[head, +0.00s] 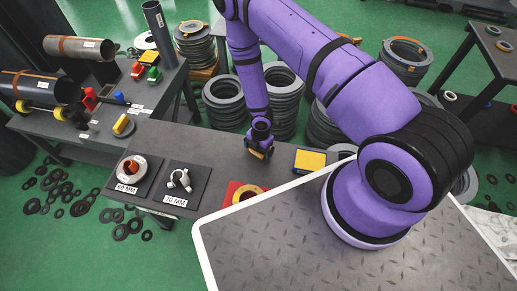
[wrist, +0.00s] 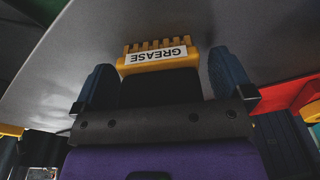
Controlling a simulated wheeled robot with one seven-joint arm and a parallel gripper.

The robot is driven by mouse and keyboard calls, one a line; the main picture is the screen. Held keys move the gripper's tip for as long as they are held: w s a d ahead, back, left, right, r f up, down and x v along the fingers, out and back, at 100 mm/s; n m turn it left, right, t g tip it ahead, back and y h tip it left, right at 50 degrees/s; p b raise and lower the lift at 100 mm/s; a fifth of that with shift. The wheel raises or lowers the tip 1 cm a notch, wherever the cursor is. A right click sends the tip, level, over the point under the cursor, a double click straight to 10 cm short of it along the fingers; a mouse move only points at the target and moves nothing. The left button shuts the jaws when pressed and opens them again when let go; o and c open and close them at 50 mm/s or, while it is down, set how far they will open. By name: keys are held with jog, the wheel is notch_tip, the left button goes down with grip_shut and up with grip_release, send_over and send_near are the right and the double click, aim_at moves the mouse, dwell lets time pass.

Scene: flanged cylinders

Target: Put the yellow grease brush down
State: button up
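The yellow grease brush (wrist: 160,56) shows in the wrist view, with a white label reading GREASE upside down and a row of yellow teeth. The brush is mostly hidden there. I cannot tell whether the brush touches the table top (head: 215,150).
A yellow-topped box (head: 310,160) lies right of my gripper, and a red tray with a yellow ring (head: 245,194) in front. Two dark plates hold a 60 MM part (head: 131,168) and a 70 MM part (head: 180,180). Stacked grey rings (head: 283,98) stand behind. The table left of my gripper is clear.

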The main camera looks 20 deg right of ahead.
jog(key=r, duration=0.8)
jog(key=d+r, duration=0.1)
jog(key=r, duration=0.3)
jog(key=shift+w+r, duration=0.1)
jog(key=shift+w, duration=0.25)
jog(key=w+d+r+m+t+h, duration=0.1)
jog(key=w+d+r+m, duration=0.15)
jog(key=r, duration=0.65)
jog(key=w+d+r+m+t+h, duration=0.1)
jog(key=w+d+r+m+t, duration=0.15)
jog(key=r, duration=0.65)
notch_tip(320, 180, up, 16)
jog(key=s+d+r+m+h, duration=0.1)
jog(key=s+d+m, duration=0.1)
jog(key=m, duration=0.4)
jog(key=s+r+m+t, duration=0.2)
jog(key=s+r+m, duration=0.5)
jog(key=s+r, duration=0.5)
jog(key=s+a+r+m+y, duration=0.1)
jog(key=s+r+m, duration=0.5)
jog(key=s+r, duration=0.3)
jog(key=s, duration=0.3)
jog(key=shift+s+y, duration=0.4)
